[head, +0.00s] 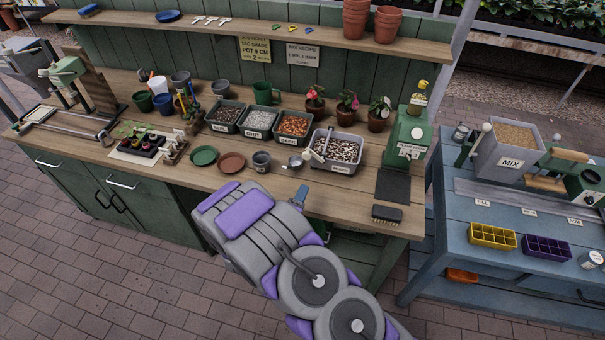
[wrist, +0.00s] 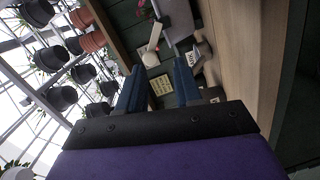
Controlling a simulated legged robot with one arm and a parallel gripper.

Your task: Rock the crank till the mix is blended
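A grey tray (head: 352,168) of dark, white and brown mixed bits stands on the wooden bench.
A small metal scoop (head: 295,161) and a grey pot (head: 261,161) lie left of the knob. A green box (head: 407,138) stands to the right. Several ingredient tubs are behind. A blue table (head: 470,190) at right bears a hopper labelled MIX (head: 510,150).

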